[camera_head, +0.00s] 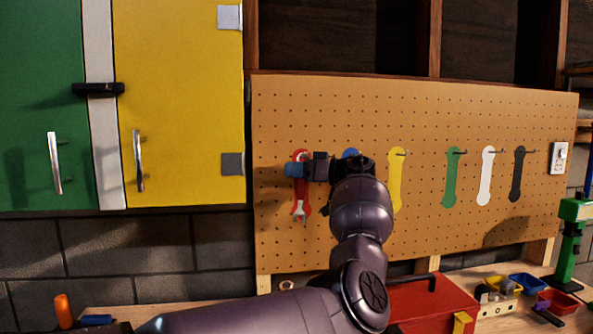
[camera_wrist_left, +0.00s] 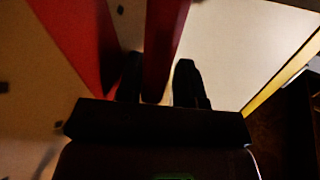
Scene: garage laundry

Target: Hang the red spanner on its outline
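The red spanner (camera_head: 300,205) hangs upright in front of the pegboard at the left, its silver open jaw pointing down. A red outline (camera_head: 307,190) shows just behind it, mostly covered. My left gripper (camera_head: 298,169) is at the spanner's upper part. My right gripper is not in view.
The pegboard (camera_head: 430,220) also has blue (camera_head: 350,153), yellow (camera_head: 397,180), green (camera_head: 452,180), white (camera_head: 487,180) and black (camera_head: 517,180) outlines with hooks. A red toolbox (camera_head: 420,303) and small bins stand on the bench below. A yellow cabinet (camera_head: 185,100) is at left.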

